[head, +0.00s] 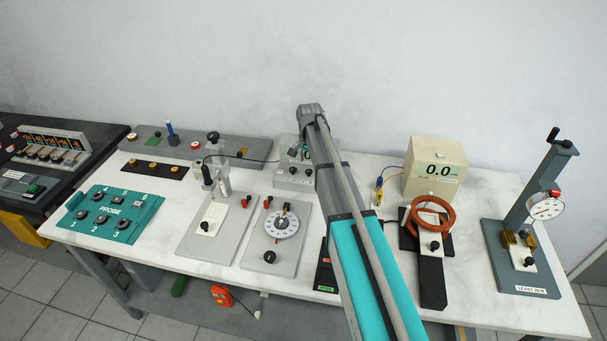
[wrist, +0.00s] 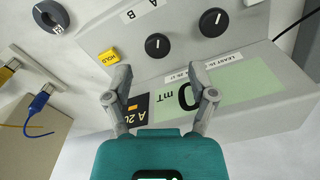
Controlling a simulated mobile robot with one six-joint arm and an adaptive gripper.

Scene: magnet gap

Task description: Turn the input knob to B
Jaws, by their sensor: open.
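My gripper (wrist: 157,71) is open and empty in the wrist view, its two fingers spread over the sloped front of a grey meter (wrist: 265,95). A round black knob (wrist: 157,45) lies just beyond and between the fingertips, apart from them. Labels A (wrist: 153,3) and B (wrist: 129,15) are printed near this knob, which looks to be the input knob. Which letter its white mark points at I cannot tell. A second black knob (wrist: 214,22) sits to its right. In the head view my arm hides part of the meter (head: 293,178), and my gripper is not clearly visible.
A yellow HOLD button (wrist: 108,56) is left of my left finger. The meter's green display (wrist: 215,98) is beside my right finger. Blue and yellow plugs (wrist: 40,101) are at the left. A beige box (head: 435,168) reading 0.0 stands right of my arm.

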